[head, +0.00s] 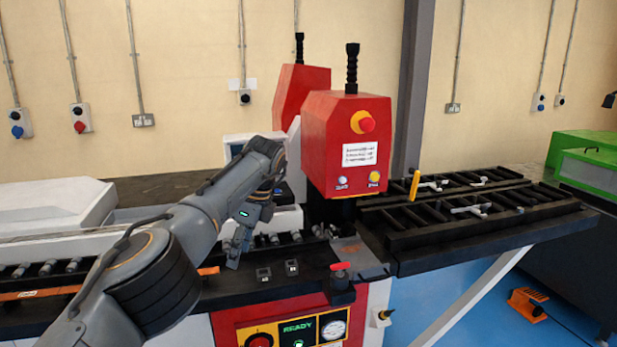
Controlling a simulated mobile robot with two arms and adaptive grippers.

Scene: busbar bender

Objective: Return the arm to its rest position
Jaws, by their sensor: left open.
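My left arm reaches in from the lower left, and its gripper (232,262) hangs pointing down over the black bed of the busbar bender (345,140). The left gripper is open, and I see nothing between its fingers. My right gripper is not in view.
A black slatted side table (470,215) extends right of the bender. The front panel (290,330) reads READY. A green machine (590,160) and an orange foot pedal (527,304) are at right.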

